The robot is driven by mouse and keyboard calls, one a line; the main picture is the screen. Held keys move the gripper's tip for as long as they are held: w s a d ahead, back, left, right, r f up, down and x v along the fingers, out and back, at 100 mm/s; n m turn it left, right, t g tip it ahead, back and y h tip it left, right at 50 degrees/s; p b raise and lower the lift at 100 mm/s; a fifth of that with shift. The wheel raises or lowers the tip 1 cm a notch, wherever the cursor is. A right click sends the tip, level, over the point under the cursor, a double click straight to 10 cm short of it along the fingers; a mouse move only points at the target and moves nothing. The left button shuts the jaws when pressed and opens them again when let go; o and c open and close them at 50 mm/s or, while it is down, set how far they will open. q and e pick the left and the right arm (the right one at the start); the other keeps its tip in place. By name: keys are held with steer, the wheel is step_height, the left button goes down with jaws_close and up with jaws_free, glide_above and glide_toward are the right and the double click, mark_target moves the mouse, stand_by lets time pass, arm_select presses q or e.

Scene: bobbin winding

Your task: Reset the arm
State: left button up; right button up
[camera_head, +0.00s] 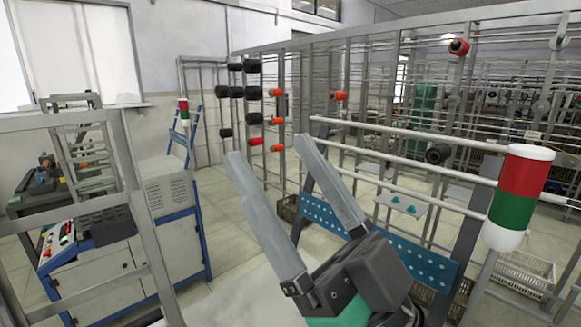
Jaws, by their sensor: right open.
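My right gripper (270,170) reaches up from the bottom middle of the head view. Its two long grey fingers stand apart with nothing between them. The dark wrist block with a green part shows below the fingers. My left gripper is not in the head view. A red, green and white banded cylinder (519,197) stands at the right, apart from the gripper.
A grey metal creel rack (340,50) holds several black and red bobbins. A blue perforated bar (405,258) is just behind my right gripper. A machine cabinet with a control panel (95,275) stands at the left. White baskets (520,270) lie at the right. Floor shows between.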

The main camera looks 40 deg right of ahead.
steer(key=shift+s+r+m, duration=0.3)
steer(key=shift+s+r, duration=0.05)
steer(key=shift+r, duration=0.4)
